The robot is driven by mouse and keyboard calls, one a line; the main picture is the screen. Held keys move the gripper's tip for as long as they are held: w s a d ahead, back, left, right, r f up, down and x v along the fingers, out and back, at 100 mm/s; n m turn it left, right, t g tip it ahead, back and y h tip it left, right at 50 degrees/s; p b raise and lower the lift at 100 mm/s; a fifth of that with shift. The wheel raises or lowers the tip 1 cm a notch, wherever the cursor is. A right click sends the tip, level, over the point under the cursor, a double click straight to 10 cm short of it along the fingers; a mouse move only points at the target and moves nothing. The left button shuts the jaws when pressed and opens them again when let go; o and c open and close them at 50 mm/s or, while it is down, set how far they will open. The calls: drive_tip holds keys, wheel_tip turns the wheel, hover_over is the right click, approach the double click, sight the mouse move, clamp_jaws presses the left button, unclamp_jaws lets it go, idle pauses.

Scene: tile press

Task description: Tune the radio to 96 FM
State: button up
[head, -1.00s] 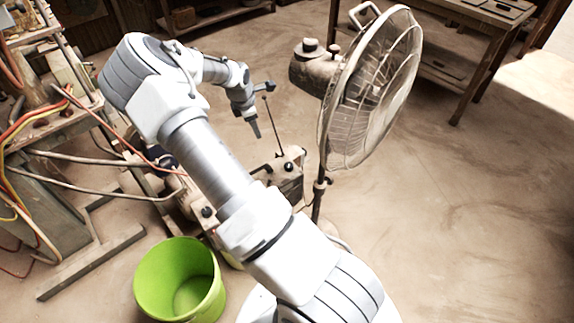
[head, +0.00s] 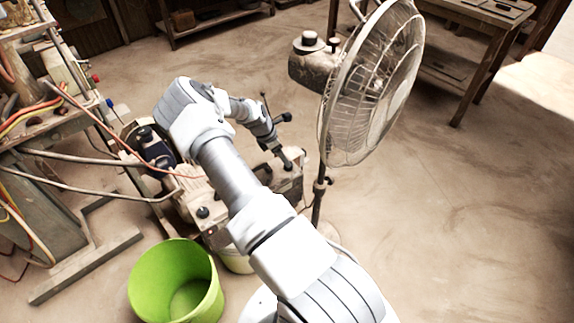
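The radio (head: 291,184) is a small worn, box-like unit with a thin upright antenna (head: 264,101). It stands at the middle of the view, left of the fan's pole, and my arm covers part of it. A dark round knob (head: 288,167) is on its top. My gripper (head: 287,163) points down with its fingertips at this knob. I cannot tell whether they touch it or whether the fingers are open or shut. The tuning scale and any frequency reading cannot be read from here.
A standing fan (head: 368,90) rises close to the right of the radio. A worn machine (head: 205,213) stands just left of it. A green bucket (head: 150,285) is on the floor at the lower left.

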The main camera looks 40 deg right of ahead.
drive_tip(key=x, duration=0.5)
drive_tip(key=shift+b, duration=0.4)
clamp_jaws()
